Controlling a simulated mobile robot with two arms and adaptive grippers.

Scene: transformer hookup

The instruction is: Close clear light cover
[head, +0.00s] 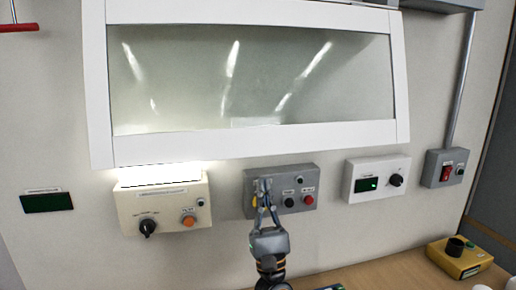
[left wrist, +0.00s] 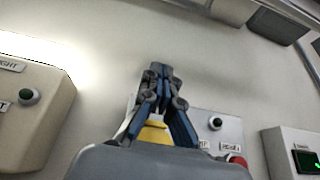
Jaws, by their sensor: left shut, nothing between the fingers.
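The clear cover (head: 250,75) is a wide glassy panel in a white frame, high on the wall in the head view. Its lower edge hangs just above a bright glow over the beige box. I cannot tell how far it stands out from the wall. My left gripper (head: 263,183) is shut and empty, pointing up in front of the grey control box (head: 306,178), below the cover's lower edge. The gripper's closed fingertips also show in the left wrist view (left wrist: 158,70), with the wall behind them. I cannot tell whether they touch anything. My right gripper is not in view.
The beige box (head: 165,205) with a black knob and orange button is left of my gripper. A white box (head: 372,182) with a green display and a grey switch box (head: 446,168) are to the right. A yellow box (head: 458,262) sits on the wooden table (head: 385,275).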

